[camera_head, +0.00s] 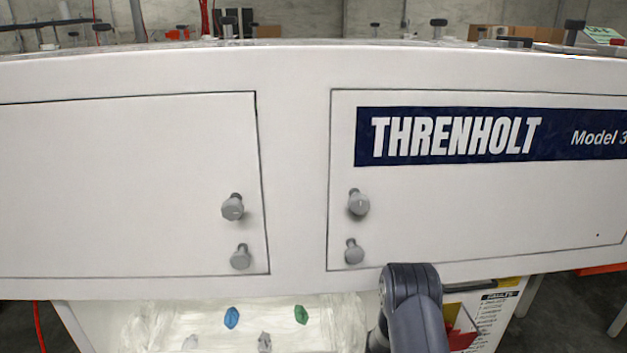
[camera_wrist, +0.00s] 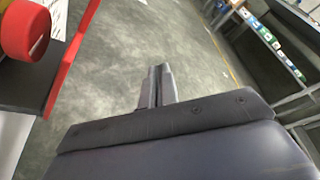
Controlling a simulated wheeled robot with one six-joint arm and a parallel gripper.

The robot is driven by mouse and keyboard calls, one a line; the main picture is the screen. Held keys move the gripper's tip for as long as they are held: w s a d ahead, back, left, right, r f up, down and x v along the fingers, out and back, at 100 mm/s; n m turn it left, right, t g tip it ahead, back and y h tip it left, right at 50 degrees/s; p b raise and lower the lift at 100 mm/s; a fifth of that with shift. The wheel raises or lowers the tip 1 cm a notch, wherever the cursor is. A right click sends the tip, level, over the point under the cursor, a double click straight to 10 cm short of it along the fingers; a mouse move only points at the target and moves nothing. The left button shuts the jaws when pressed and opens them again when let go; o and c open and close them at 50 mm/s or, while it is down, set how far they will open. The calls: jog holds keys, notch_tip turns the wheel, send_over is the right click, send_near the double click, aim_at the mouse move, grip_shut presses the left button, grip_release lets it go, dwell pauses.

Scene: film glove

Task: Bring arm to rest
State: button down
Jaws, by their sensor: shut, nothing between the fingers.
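My gripper (camera_wrist: 157,87) shows in the wrist view with its two fingers together and nothing between them. It points out over bare grey floor and touches nothing that I can see. In the head view, a dark part of my arm (camera_head: 411,300) rises at the bottom, right of centre, in front of the white machine (camera_head: 292,200). The gripper itself does not show in the head view.
The white machine has two closed door panels with grey knobs (camera_head: 233,207). Below it are clear wrapped film (camera_head: 150,325), a blue piece (camera_head: 232,317) and a green piece (camera_head: 301,314). In the wrist view, a red knob (camera_wrist: 27,30) is at left and a shelf (camera_wrist: 275,45) at right.

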notch_tip(320, 180, down, 15)
jog(key=s+m+t+y+b, duration=0.1)
jog(key=m+t+b, duration=0.3)
jog(key=m, duration=0.5)
jog(key=shift+s+r+m+t, duration=0.2)
jog(key=shift+s+m+t, duration=0.1)
jog(key=shift+s+t, duration=0.5)
jog(key=shift+d, duration=0.1)
